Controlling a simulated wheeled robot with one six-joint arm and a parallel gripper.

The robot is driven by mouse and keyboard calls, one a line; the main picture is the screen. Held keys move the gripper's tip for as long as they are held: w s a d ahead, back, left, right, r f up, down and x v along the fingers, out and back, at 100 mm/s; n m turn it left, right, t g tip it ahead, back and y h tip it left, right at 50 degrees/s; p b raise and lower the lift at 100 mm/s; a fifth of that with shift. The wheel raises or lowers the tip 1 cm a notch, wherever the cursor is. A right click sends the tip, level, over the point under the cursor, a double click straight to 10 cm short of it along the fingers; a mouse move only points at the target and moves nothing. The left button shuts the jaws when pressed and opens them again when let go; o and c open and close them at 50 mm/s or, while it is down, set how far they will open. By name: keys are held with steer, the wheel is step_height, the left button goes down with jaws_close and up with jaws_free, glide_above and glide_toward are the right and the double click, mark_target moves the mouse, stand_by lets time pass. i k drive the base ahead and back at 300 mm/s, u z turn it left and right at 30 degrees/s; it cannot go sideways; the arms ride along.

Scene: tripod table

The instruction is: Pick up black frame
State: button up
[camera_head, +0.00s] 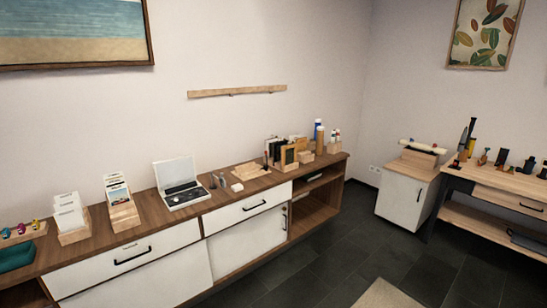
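A group of small upright items stands toward the right end of the long wooden sideboard (150,212). In it is a small upright frame (289,156) with a light wood-coloured border and a dark face. Dark upright pieces (272,151) stand just left of it and partly behind it. One of these may be the black frame, but they are too small and overlapped to tell. My gripper is not in view.
On the sideboard, left of the group, are an open white case (178,183), wooden card holders (123,212) and a teal item (15,256). Bottles (319,138) stand right of the group. A white cabinet (402,197) and workbench are at right. Dark floor lies in front.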

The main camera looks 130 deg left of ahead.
mark_target(277, 145)
steer(key=u, duration=3.75)
steer(key=k, duration=0.6)
steer(key=z, duration=0.6)
steer(key=i, duration=1.5)
steer(key=u, duration=0.25)
steer(key=i, duration=2.35)
steer(key=u, duration=0.7)
steer(key=i, duration=1.15)
steer(key=u, duration=1.8)
steer(key=i, duration=1.1)
steer(key=u, duration=0.95)
